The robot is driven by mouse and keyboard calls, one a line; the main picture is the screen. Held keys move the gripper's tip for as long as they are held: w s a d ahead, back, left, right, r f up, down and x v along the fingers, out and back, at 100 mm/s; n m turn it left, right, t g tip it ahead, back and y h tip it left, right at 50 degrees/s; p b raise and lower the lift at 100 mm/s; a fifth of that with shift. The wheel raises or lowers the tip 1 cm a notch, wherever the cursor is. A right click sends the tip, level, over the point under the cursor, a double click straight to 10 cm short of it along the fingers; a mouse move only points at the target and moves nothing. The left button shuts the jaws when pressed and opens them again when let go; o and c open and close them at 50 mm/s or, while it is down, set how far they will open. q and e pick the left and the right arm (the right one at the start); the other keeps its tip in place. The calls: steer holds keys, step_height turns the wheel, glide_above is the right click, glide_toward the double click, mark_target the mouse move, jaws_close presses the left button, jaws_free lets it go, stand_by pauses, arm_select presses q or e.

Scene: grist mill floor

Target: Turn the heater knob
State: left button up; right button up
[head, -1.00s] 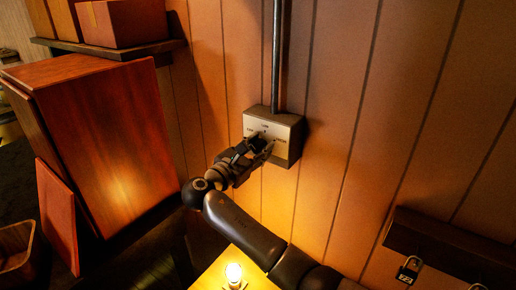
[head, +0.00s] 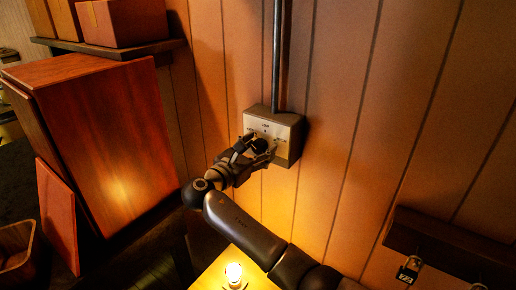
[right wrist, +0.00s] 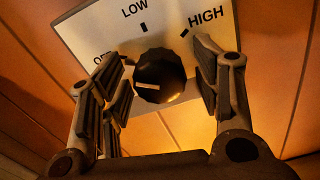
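The heater knob is black and round with a pale pointer line. It sits on a light control box (head: 285,128) on the wall. In the right wrist view the knob (right wrist: 160,78) shows clearly, with the labels OFF, LOW and HIGH around it. Its pointer line points left, on the OFF side; the left finger covers part of that side. My right gripper (head: 256,151) is open in front of the box, one finger on each side of the knob. Gaps show between both fingers and the knob. My left gripper is not in view.
A dark conduit (head: 279,50) runs up from the box. A large red-brown wooden cabinet (head: 105,140) stands at left, below a shelf (head: 110,48) with boxes. A lit bulb (head: 234,273) is at the bottom. A wall ledge with a padlock (head: 408,270) is at lower right.

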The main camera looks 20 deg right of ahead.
steer(key=v, duration=1.2)
